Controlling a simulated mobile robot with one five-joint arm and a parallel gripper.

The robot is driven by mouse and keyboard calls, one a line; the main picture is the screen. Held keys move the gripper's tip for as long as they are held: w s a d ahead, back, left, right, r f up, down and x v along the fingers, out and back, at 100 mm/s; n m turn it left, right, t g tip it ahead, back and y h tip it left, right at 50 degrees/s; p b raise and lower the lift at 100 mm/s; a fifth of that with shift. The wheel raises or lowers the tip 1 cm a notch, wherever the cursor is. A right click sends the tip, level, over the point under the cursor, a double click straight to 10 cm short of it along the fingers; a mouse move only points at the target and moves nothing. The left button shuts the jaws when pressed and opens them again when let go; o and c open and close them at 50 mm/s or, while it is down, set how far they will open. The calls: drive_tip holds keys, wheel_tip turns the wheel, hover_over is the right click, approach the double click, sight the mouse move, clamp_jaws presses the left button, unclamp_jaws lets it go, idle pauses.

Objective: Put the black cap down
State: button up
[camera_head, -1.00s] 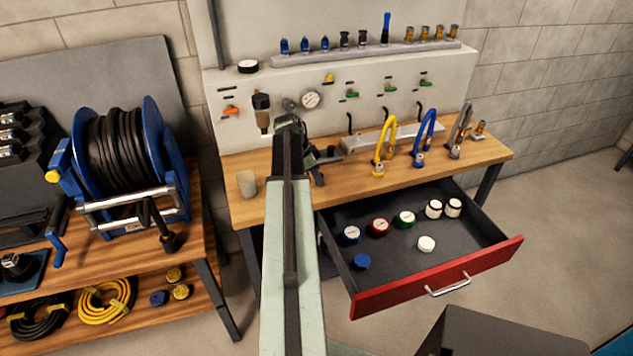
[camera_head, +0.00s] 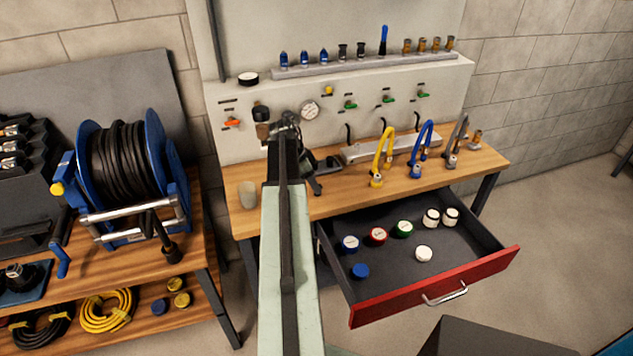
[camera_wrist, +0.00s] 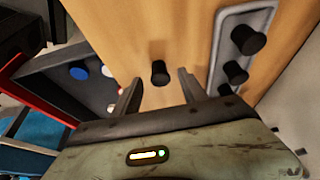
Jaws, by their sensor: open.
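A black round cap or knob (camera_wrist: 160,72) shows in the wrist view against the bench wood, between and slightly beyond my fingertips. I cannot tell for sure that it is the task's cap. My gripper (camera_wrist: 159,80) is open, with a clear gap on both sides of the black piece. In the head view my arm reaches over the bench, and the black piece cannot be made out there. Another black cap with a white top (camera_head: 247,78) rests on the back panel's ledge.
The wooden bench (camera_head: 455,172) holds a beige cup (camera_head: 247,194) and yellow, blue and grey hooked hoses. A grey plate (camera_wrist: 222,52) with black pegs is close to my right finger. The open red-fronted drawer (camera_head: 440,285) holds several caps. A hose reel (camera_head: 125,165) stands left.

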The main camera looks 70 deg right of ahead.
drive_tip(key=p+v, duration=0.7)
drive_tip(key=v, duration=0.2)
